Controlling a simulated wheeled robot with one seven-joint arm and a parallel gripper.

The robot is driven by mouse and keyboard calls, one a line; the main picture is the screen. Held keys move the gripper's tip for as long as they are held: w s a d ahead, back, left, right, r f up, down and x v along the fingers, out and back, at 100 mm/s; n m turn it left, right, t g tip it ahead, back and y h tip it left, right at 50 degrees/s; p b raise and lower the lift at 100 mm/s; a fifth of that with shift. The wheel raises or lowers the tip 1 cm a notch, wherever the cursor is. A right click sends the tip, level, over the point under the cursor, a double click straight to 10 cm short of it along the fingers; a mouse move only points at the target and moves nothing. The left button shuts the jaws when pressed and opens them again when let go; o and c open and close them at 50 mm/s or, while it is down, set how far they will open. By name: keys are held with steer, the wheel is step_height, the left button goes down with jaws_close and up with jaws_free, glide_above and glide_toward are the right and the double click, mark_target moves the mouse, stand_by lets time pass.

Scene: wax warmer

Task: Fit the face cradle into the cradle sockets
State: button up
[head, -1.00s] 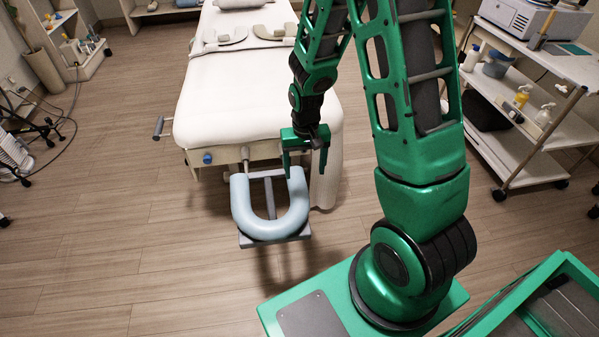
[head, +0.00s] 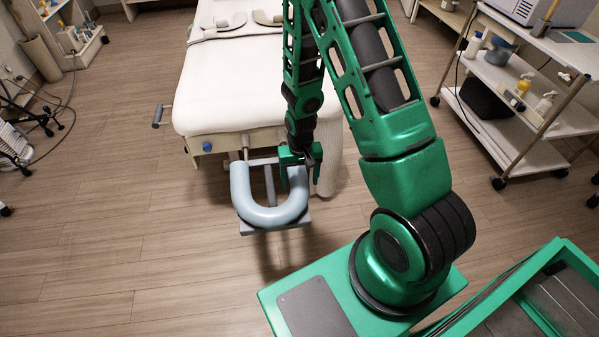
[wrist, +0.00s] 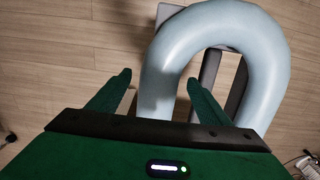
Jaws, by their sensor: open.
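The face cradle (head: 270,216) is a light blue U-shaped cushion on a grey frame, at the near end of the white treatment table (head: 235,95). Its curved end faces me and its two arms point toward the table. My gripper (head: 298,160) is open at the cradle's right arm. In the wrist view, one cushion arm (wrist: 160,75) shows between the two spread fingers (wrist: 160,90), closer to the right finger. I cannot tell whether they touch it. A rod shows at the table end by the cradle's left arm; the sockets are not clearly visible.
A blue knob (head: 207,147) and a grey handle (head: 158,116) are on the table's near left. A white trolley (head: 515,100) with bottles stands at the right. The wooden floor left of the cradle is clear. Grey-and-beige pads (head: 222,26) lie on the table.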

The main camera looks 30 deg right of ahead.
steer(key=shift+f, duration=0.6)
steer(key=shift+c, duration=0.6)
steer(key=c, duration=1.7)
steer(key=shift+s+a+r, duration=0.1)
steer(key=shift+s+a, duration=0.3)
steer(key=shift+s, duration=0.9)
steer(key=shift+s+a, duration=0.45)
steer(key=shift+s, duration=0.85)
steer(key=shift+s+a+r, duration=0.1)
steer(key=shift+s+a, duration=0.3)
steer(key=shift+s, duration=0.9)
